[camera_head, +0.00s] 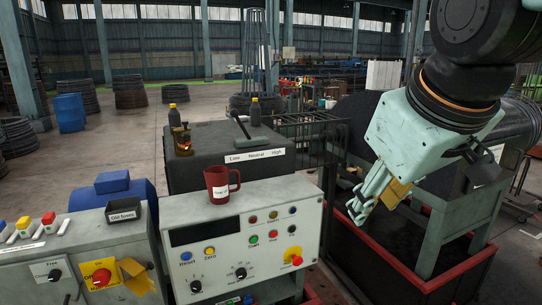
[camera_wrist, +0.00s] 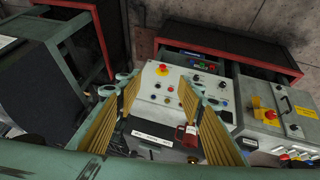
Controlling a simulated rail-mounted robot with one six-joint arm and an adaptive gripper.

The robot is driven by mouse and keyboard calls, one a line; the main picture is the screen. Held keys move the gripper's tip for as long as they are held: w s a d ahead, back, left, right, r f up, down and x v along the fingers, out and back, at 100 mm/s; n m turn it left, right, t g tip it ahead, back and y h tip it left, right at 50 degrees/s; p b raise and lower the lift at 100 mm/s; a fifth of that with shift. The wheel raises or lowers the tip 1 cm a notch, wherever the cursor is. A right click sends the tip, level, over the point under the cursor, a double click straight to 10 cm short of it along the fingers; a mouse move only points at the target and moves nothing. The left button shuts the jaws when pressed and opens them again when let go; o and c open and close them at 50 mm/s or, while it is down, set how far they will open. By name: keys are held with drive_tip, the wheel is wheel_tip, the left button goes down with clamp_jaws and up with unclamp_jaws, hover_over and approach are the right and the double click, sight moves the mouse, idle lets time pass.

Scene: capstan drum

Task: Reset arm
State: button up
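My arm reaches in from the upper right of the head view. My gripper (camera_head: 374,202) hangs at its end with pale green fingers and yellow ribbed pads, pointing down and left. It is to the right of the white control panel (camera_head: 246,225), above the red-framed enclosure. In the wrist view my gripper (camera_wrist: 160,95) shows its two fingers well apart, with nothing held between them. The panel with its buttons and red emergency stop (camera_wrist: 163,69) shows beyond the fingers.
A red mug (camera_head: 219,186) stands on the panel housing. A dark box with a gear lever (camera_head: 240,126) and bottles is behind it. A grey switch box (camera_head: 80,268) is at the lower left. The red frame (camera_head: 450,278) and dark drum machinery surround my gripper's side.

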drive_tip(key=s+d+f+m+g, duration=0.1)
drive_tip(key=s+f, duration=0.3)
drive_tip(key=s, duration=0.5)
drive_tip(key=s+d+f+m+g+b, duration=0.1)
drive_tip(key=s+f+m, duration=0.2)
drive_tip(key=s, duration=0.7)
drive_tip(key=shift+f+b, duration=0.3)
drive_tip(key=shift+f, duration=0.45)
drive_tip(key=shift+c, duration=0.2)
drive_tip(key=c, duration=0.4)
drive_tip(key=shift+w+d, duration=0.1)
